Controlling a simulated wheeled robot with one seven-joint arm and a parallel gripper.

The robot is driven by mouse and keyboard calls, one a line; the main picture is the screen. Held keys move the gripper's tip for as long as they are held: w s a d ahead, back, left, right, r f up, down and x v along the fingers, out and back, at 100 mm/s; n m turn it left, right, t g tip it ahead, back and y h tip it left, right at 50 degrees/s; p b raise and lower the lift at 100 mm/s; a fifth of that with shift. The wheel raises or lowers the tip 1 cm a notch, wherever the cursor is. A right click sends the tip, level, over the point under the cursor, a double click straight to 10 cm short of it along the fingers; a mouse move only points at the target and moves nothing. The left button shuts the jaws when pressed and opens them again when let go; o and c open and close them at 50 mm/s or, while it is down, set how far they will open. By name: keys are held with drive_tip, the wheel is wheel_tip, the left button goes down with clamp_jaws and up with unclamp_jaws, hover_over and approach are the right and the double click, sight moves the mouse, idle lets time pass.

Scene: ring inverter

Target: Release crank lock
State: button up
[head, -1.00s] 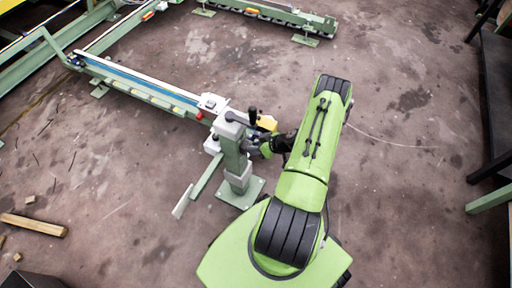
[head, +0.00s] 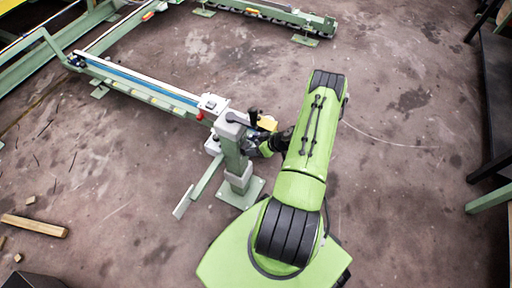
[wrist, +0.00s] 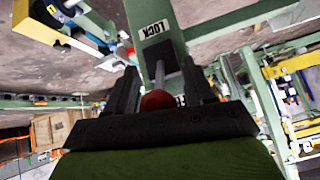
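In the wrist view a lever with a red ball knob (wrist: 157,100) and a metal rod sits between the two dark fingers of my gripper (wrist: 160,85). The fingers stand apart on either side of the knob, with a gap visible on the right. Above it a green plate bears a white LOCK label (wrist: 154,29); part of another label is hidden behind the right finger. In the head view my gripper (head: 264,148) is at the right side of the green crank post (head: 233,157), largely hidden by my arm. A black crank handle (head: 253,117) shows at the post's top.
A long green and white rail (head: 140,82) runs from the post to the upper left. Another green frame (head: 275,14) stands at the back. Wood pieces (head: 34,225) lie at left, and a dark bench (head: 495,95) stands at right. The floor between is clear.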

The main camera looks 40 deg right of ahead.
drive_tip(key=p+v, duration=0.4)
drive_tip(key=v, duration=1.1)
drive_tip(key=shift+s+r, duration=0.25)
drive_tip(key=shift+s, duration=0.05)
drive_tip(key=shift+d, duration=0.1)
drive_tip(key=w+a+r+n+g+p, duration=0.1)
drive_tip(key=w+a+r+p, duration=0.2)
drive_tip(key=r, duration=0.6)
drive_tip(key=w+a+r+g+p, duration=0.1)
drive_tip(key=w+a+r, duration=0.1)
drive_tip(key=a+r, duration=0.45)
drive_tip(key=w+a+r+n+g+p, duration=0.1)
drive_tip(key=w+a+r+g+p, duration=0.15)
drive_tip(key=r, duration=0.85)
drive_tip(key=s+a+r+m+h+p, duration=0.1)
drive_tip(key=s+a+r+h+p, duration=0.2)
drive_tip(key=a+r, duration=0.85)
drive_tip(key=s+a+r+m+t+p, duration=0.2)
drive_tip(key=s+a+r, duration=0.1)
drive_tip(key=s+r, duration=0.5)
drive_tip(key=shift+s+r+m, duration=0.35)
drive_tip(key=shift+s+m, duration=0.05)
drive_tip(key=shift+s, duration=0.8)
